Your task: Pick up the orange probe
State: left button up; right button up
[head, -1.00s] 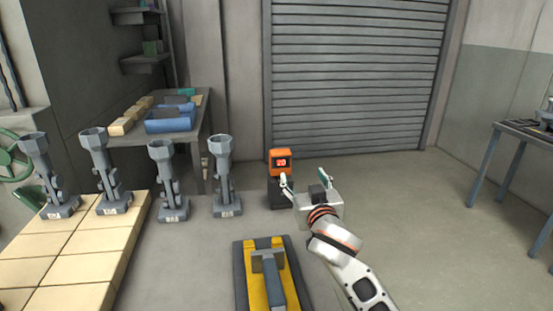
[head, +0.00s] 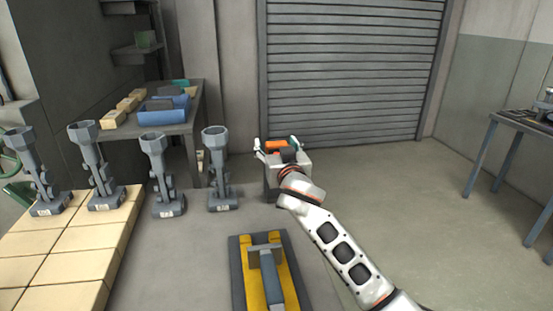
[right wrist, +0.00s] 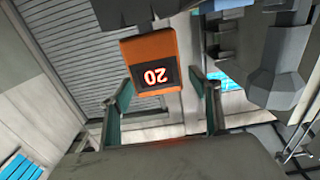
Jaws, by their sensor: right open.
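The orange probe (head: 276,145) is a boxy orange unit, mostly hidden behind my right gripper in the head view. In the right wrist view the probe (right wrist: 150,50) appears upside down, its dark display showing a red 20. My right gripper (head: 278,141) is open, with its fingers on either side of the probe in the head view. In the right wrist view, the open fingers (right wrist: 161,84) flank the lower part of the probe with visible gaps. I cannot tell how far the probe lies beyond the fingertips. My left gripper is out of view.
Several grey funnel-topped stands (head: 218,168) stand to the left, some on a tan tiled platform (head: 70,240). A table with a blue bin (head: 165,112) is behind left.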

jog(key=shift+w, duration=0.1)
jog(key=shift+c, duration=0.3)
jog(key=c, duration=1.2)
jog(key=shift+c, duration=0.2)
jog(key=shift+r, duration=0.15)
